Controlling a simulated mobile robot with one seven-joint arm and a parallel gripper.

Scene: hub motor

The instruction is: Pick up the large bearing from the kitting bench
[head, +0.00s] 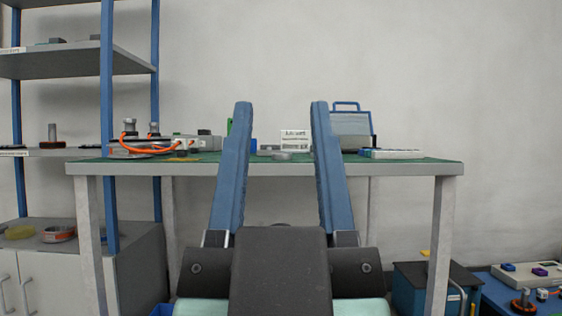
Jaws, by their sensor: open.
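The kitting bench (400,168) has a green top and pale legs, and stands ahead at about eye level. A small, low grey round piece (282,156) lies near its front edge, between my fingers in the picture. It may be the large bearing, but it is too small and edge-on to be sure. My gripper (281,106) is open, with two blue fingers pointing up and apart. Nothing shows held between them. The fingers appear nearer than the bench and hide parts of its top.
A motor-like assembly with an orange cable (150,146) sits at the bench's left. A white labelled box (294,139), a blue-grey case (349,126) and a pale tray (391,154) are further right. A blue-post shelf (107,120) stands left; a blue table (500,296) is lower right.

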